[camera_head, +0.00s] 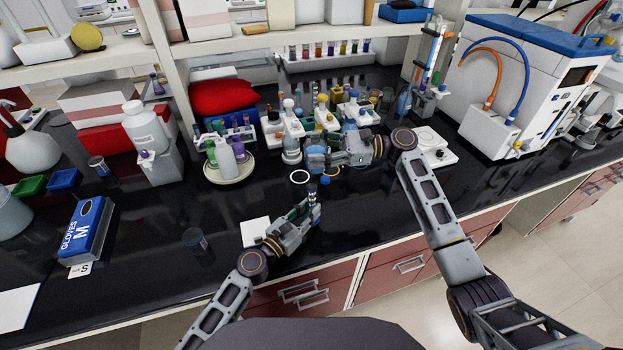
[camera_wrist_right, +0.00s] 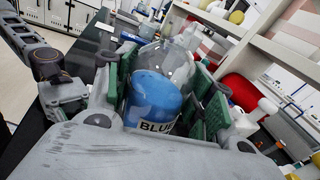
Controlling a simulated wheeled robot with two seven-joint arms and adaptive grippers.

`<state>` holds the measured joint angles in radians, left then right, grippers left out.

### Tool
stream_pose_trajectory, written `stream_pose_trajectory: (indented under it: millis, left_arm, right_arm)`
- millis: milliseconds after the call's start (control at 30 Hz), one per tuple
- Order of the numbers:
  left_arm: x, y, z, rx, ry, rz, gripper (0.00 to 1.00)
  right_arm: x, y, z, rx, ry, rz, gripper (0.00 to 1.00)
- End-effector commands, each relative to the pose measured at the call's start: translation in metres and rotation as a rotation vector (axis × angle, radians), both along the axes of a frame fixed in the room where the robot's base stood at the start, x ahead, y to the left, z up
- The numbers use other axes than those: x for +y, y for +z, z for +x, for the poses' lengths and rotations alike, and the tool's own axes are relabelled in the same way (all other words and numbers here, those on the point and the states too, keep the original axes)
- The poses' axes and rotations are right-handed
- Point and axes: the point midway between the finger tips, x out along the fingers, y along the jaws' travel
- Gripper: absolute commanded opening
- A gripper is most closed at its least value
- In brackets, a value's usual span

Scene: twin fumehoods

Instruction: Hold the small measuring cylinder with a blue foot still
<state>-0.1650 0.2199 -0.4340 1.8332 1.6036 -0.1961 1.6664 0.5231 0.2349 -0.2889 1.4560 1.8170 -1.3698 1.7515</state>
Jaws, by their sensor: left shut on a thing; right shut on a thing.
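My left gripper (camera_head: 311,207) is low in the head view, above the front of the black bench. It is shut on a small, thin, clear upright piece, which looks like the measuring cylinder (camera_head: 312,189); its foot is hard to make out. My right gripper (camera_head: 318,156) is just above and behind it in the head view. In the right wrist view its green-padded fingers are shut on a clear glass vessel with blue contents and a label reading BLUE (camera_wrist_right: 154,98). The two grippers are apart.
A white square (camera_head: 254,232) lies left of my left gripper. A small beaker (camera_head: 195,239) stands further left. A white balance-like device (camera_head: 432,146) is at right. The front left bench is mostly clear.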

Motion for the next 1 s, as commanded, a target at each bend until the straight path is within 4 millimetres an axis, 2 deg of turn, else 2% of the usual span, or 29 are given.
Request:
stream_pose_trajectory:
  millis: [133, 467, 800, 1000]
  left_arm:
    - [0.000, 0.000, 0.000, 0.000, 0.000, 0.000, 0.00]
    - [0.000, 0.000, 0.000, 0.000, 0.000, 0.000, 0.00]
    - [0.000, 0.000, 0.000, 0.000, 0.000, 0.000, 0.00]
    - [0.000, 0.000, 0.000, 0.000, 0.000, 0.000, 0.00]
  right_arm:
    - [-0.001, 0.007, 0.004, 0.089, 0.004, 0.021, 0.19]
    - [-0.001, 0.009, 0.004, 0.089, 0.003, 0.021, 0.19]
    - [-0.001, 0.031, 0.004, 0.145, 0.003, 0.033, 0.19]
    - [-0.001, 0.037, 0.004, 0.161, 0.003, 0.035, 0.19]
